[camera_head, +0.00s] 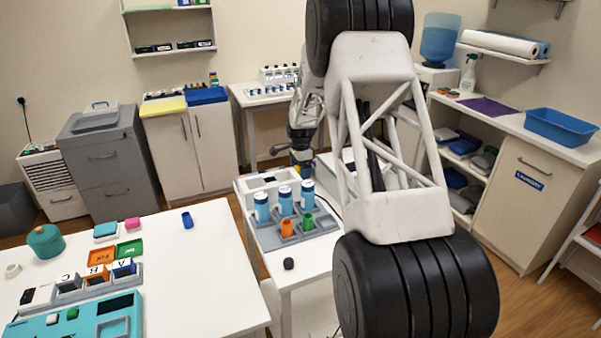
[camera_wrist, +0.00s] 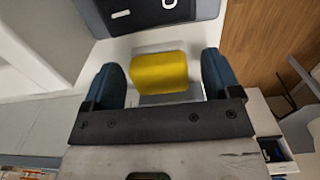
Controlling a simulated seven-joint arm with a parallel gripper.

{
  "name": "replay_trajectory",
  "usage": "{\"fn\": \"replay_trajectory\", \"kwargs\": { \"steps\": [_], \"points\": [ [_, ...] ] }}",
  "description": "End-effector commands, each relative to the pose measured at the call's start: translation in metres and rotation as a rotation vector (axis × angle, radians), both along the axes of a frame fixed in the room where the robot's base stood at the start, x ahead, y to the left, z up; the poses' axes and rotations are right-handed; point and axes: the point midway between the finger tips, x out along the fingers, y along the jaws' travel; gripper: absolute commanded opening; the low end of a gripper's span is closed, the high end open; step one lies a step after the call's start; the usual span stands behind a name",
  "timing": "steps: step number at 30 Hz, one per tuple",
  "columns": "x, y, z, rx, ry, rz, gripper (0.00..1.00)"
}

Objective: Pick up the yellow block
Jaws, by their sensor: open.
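The yellow block (camera_wrist: 159,72) shows in the wrist view, lying on a white surface in the gap between my two dark blue fingers. My gripper (camera_wrist: 161,76) is open, and no grip on the block shows. The block's left side looks very close to the left finger, with a wider gap at the right finger. How far the fingertips are above or beside the block I cannot tell. In the head view my gripper (camera_head: 301,158) points down at the far end of the middle table. The block is not clearly visible there.
A dark grey item (camera_wrist: 160,14) lies just beyond the block in the wrist view. The middle table (camera_head: 300,262) holds a grey rack (camera_head: 290,238) with blue-and-white bottles and orange and green cups. The left table (camera_head: 190,270) carries trays and blocks.

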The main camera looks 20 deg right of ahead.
Motion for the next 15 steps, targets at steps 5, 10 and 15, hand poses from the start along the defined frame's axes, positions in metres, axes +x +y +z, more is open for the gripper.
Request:
{"fn": "replay_trajectory", "kwargs": {
  "steps": [5,10,15],
  "points": [
    [0.0,0.0,0.0,0.0,0.0,0.0,0.83],
    [-0.0001,0.0,-0.0001,0.0,0.0,0.0,0.75],
    [-0.0001,0.0,0.0,0.0,0.0,0.0,0.49]
  ]
}}
